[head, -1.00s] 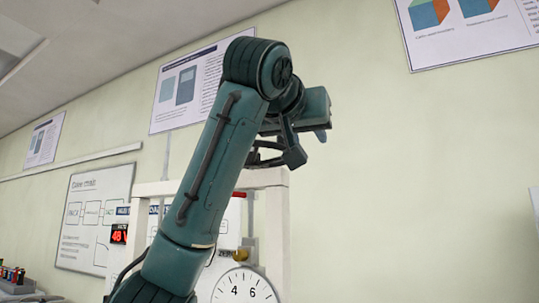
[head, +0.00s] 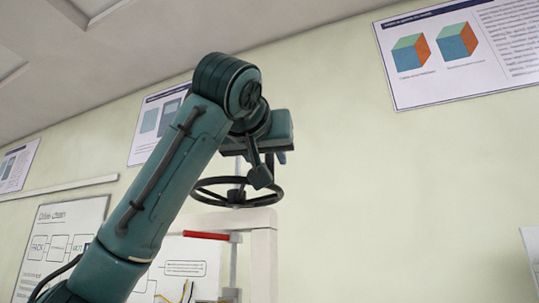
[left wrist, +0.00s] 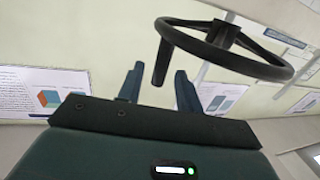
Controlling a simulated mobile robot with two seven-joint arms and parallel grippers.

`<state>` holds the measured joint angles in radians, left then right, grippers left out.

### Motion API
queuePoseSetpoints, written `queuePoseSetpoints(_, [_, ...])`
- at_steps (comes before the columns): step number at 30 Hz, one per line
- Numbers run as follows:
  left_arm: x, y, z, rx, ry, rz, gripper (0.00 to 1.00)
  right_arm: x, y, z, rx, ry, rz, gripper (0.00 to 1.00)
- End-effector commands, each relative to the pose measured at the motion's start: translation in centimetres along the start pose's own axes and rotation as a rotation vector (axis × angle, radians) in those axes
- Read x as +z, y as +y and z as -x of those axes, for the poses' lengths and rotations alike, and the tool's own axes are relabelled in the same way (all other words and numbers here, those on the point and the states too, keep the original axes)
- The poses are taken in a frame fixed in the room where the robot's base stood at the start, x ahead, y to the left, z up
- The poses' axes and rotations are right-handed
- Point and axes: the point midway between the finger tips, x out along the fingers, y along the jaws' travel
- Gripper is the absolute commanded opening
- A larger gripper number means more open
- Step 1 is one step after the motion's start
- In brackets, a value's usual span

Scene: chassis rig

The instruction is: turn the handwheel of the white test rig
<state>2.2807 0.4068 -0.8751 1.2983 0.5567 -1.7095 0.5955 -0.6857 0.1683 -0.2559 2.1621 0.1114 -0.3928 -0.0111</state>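The handwheel (head: 238,192) of the white test rig (head: 264,230) is a dark, spoked ring lying about level above the rig's frame. In the head view my left arm hides part of it. In the left wrist view the handwheel (left wrist: 228,47) spans the upper right, and a dark handle (left wrist: 161,62) hangs from its rim. My left gripper (left wrist: 158,75) is open, its two teal fingers apart. The handle's lower end shows between them with gaps on both sides; its depth is unclear. In the head view the left gripper (head: 281,157) is close to the wheel. My right gripper is not in view.
A red bar (head: 206,235) is on the rig below the wheel. A whiteboard (head: 62,240) and posters (head: 460,50) are on the wall behind. The space right of the rig looks clear.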

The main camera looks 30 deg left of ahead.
Motion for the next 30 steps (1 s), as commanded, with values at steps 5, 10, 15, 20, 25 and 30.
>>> queuePoseSetpoints(5, [-0.1, 0.0, -2.2, -0.001, 0.000, 0.001, 0.35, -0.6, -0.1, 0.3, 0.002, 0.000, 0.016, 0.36])
queuePoseSetpoints(10, [0.0, 0.0, -2.9, 0.000, 0.000, 0.001, 0.35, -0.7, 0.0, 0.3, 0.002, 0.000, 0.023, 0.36])
queuePoseSetpoints(15, [0.0, 0.0, -2.9, 0.000, 0.001, 0.001, 0.35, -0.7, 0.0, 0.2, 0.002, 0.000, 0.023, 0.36])
queuePoseSetpoints(20, [0.0, 0.0, -2.9, 0.000, 0.001, 0.001, 0.27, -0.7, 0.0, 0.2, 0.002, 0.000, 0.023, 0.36])
queuePoseSetpoints(25, [0.0, 0.0, -2.9, 0.000, 0.001, 0.001, 0.13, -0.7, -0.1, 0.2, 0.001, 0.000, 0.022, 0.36])
queuePoseSetpoints(30, [0.0, 0.0, -2.9, 0.000, 0.001, 0.001, 0.00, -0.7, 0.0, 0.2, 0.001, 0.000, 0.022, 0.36])
